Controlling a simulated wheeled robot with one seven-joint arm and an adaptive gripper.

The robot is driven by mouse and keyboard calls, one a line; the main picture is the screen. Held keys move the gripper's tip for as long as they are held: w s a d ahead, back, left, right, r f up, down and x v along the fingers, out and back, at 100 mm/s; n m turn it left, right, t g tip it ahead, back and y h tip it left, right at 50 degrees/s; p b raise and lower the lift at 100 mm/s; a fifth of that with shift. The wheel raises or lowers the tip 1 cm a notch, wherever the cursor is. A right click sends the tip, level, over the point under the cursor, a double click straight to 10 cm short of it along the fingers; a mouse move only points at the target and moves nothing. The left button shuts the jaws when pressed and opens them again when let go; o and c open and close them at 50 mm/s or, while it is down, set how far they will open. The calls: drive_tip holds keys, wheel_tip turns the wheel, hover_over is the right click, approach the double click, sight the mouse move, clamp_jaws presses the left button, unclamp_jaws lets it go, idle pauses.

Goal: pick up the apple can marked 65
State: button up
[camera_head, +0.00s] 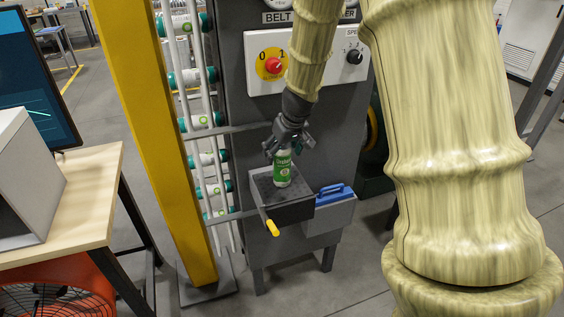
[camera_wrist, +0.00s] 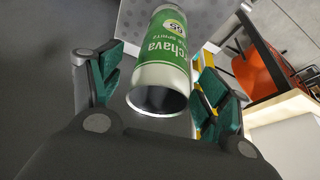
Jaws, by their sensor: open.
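The green and white can (camera_head: 283,170) stands upright on a small dark shelf (camera_head: 262,188) at the front of the machine. My gripper (camera_head: 289,146) is open just above the can, pointing down. In the wrist view, its teal-padded fingers stand on either side of the can's near end. I cannot tell whether a pad touches it.
A yellow-tipped lever (camera_head: 272,228) sticks out in front of the shelf, and a blue-handled item (camera_head: 336,192) sits to its right. A rack of several cans (camera_head: 200,122) and a yellow post (camera_head: 150,130) stand to the left. The control panel (camera_head: 310,58) is behind.

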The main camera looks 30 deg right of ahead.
drive_tip(key=shift+w+f, duration=0.25)
drive_tip(key=shift+f, duration=0.35)
drive_tip(key=c, duration=0.8)
